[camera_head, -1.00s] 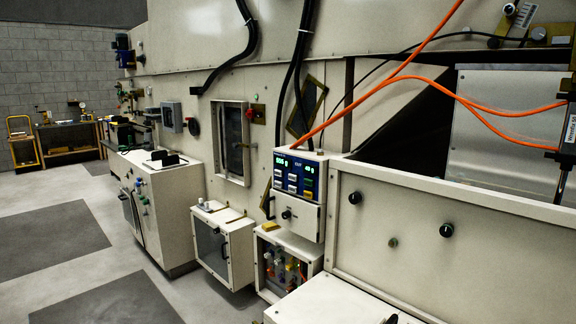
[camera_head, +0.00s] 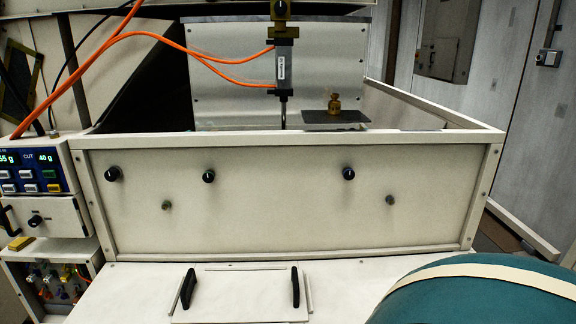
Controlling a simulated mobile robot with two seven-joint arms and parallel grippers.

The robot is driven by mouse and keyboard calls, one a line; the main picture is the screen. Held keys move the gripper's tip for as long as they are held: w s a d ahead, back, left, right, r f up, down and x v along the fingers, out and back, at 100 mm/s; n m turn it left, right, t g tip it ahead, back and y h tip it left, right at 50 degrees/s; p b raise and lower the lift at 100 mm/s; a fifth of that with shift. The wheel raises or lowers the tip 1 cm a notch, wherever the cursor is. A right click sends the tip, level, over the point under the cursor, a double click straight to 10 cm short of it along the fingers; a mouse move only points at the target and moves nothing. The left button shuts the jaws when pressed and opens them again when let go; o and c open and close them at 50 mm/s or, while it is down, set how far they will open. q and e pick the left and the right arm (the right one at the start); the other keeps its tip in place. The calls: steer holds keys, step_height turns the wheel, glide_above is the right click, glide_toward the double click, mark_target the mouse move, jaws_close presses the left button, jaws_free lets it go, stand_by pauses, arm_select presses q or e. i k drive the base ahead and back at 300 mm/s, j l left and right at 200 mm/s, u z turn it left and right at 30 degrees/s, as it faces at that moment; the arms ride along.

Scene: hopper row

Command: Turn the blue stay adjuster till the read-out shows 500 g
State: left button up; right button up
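The read-out (camera_head: 40,158) is on a white control box at the left edge of the head view. It is partly cut off; its left number ends in what looks like "55 g", and beside it "CUT 40 g" shows. I cannot make out a blue stay adjuster in this view. Neither my left nor my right gripper is in view.
A pale front panel (camera_head: 270,215) with black knobs spans the middle. Behind it are a cylinder (camera_head: 284,65) with orange hoses and a brass weight (camera_head: 335,103) on a dark plate (camera_head: 322,117). A teal rounded shape (camera_head: 470,295) fills the lower right.

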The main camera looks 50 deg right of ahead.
mark_target(348, 174)
steer(key=l+z, duration=0.15)
steer(key=z, duration=0.3)
steer(key=l+z, duration=0.2)
steer(key=z, duration=0.25)
steer(key=l+z, duration=0.2)
steer(key=l, duration=0.15)
steer(key=i+l+z, duration=0.4)
steer(key=l, duration=0.25)
steer(key=k, duration=0.1)
